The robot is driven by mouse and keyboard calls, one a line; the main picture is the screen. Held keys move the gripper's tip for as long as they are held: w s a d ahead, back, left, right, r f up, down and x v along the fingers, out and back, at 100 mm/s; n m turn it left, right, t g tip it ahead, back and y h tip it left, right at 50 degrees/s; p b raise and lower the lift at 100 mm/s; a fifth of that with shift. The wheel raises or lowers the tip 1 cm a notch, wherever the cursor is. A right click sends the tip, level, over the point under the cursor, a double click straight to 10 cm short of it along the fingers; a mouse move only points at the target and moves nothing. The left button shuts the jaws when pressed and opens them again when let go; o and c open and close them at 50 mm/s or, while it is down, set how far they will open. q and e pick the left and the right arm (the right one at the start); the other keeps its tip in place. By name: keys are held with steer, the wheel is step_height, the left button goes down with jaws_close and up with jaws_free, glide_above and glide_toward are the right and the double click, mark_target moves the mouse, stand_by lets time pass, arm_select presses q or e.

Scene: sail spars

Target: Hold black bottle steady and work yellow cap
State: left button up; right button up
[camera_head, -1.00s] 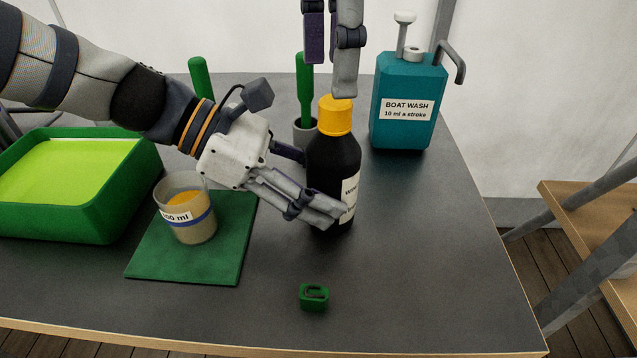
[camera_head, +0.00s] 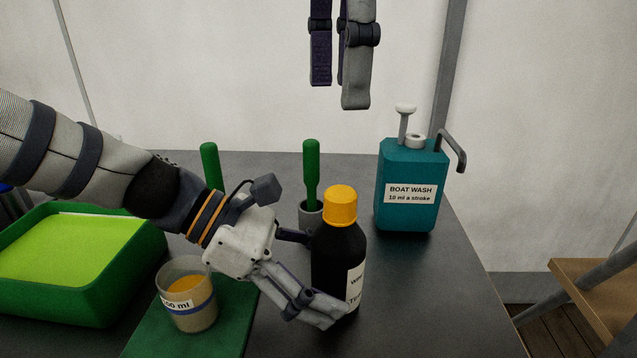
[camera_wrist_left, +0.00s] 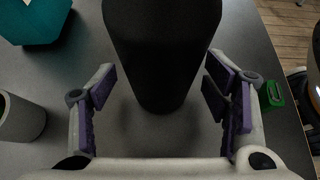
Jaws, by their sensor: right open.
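The black bottle (camera_head: 338,258) stands upright on the dark table, with the yellow cap (camera_head: 340,207) seated on its top. My left gripper (camera_head: 326,290) is around the lower body of the bottle, one finger across its front and the other behind it. The cap is outside that view. My right gripper (camera_head: 338,94) hangs above the cap, pointing down, with a gap between its fingers and nothing between them. It is clear of the cap.
A teal boat-wash pump can (camera_head: 405,170) stands behind and right of the bottle. A green-handled tool in a grey cup (camera_head: 311,214) is just behind it. A measuring cup (camera_head: 187,300) on a green mat (camera_head: 228,325) and a green tray (camera_head: 60,300) are left. A small green object (camera_wrist_left: 271,95) lies nearby.

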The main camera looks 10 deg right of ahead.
arm_select(q)
steer(key=shift+r, duration=0.2)
steer(key=shift+a+r, duration=0.2)
steer(key=v, duration=1.1)
steer(key=shift+a, duration=0.2)
